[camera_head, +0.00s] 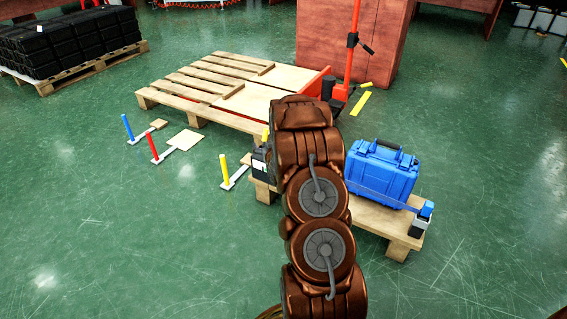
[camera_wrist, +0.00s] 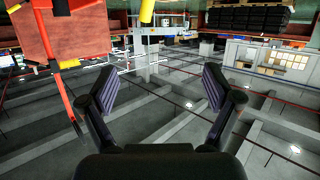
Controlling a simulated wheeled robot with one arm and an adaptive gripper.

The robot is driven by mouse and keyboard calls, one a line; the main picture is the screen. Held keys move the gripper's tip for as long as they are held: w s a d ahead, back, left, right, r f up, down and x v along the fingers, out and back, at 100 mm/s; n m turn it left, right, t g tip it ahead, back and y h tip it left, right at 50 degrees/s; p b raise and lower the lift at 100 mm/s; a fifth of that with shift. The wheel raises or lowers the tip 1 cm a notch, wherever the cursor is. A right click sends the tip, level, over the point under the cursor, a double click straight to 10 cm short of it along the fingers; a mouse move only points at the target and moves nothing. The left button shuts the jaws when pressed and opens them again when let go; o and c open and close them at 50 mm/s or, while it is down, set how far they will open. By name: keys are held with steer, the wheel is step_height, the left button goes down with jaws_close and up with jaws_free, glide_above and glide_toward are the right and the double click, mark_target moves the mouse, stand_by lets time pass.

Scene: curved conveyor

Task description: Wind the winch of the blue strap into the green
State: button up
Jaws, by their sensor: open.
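A blue case (camera_head: 381,170) stands on a low wooden pallet (camera_head: 372,218), right of my arm. A blue strap (camera_head: 377,193) runs across its front to a small winch box (camera_head: 420,227) with a blue handle (camera_head: 427,209) at the pallet's right end. The winch's scale and any green zone are too small to read. My gripper (camera_wrist: 160,105) is open and empty in the wrist view, its two dark pads wide apart. In the head view my brown arm hides the gripper and part of the pallet. The wrist view shows neither case nor blue winch.
A dark box (camera_head: 264,165) with a yellow handle sits at the pallet's left end. Blue (camera_head: 128,128), red (camera_head: 153,147) and yellow (camera_head: 225,170) posts stand on the floor at left. A larger pallet (camera_head: 215,88) and red pallet jack (camera_head: 345,90) are behind. Front floor is clear.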

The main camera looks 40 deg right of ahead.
steer(key=s+d+f+m+t+h+b, duration=0.1)
steer(key=s+d+f+b, duration=0.15)
steer(key=f, duration=0.35)
steer(key=s+d+f+t+h+b, duration=0.1)
steer(key=d+f+h+b, duration=0.15)
steer(key=d+f, duration=0.2)
steer(key=shift+y, duration=0.45)
steer(key=shift+f+b+x, duration=0.2)
steer(key=shift+b+x, duration=1.8)
steer(key=shift+x, duration=1.7)
steer(key=shift+w+a, duration=0.1)
steer(key=c, duration=1.1)
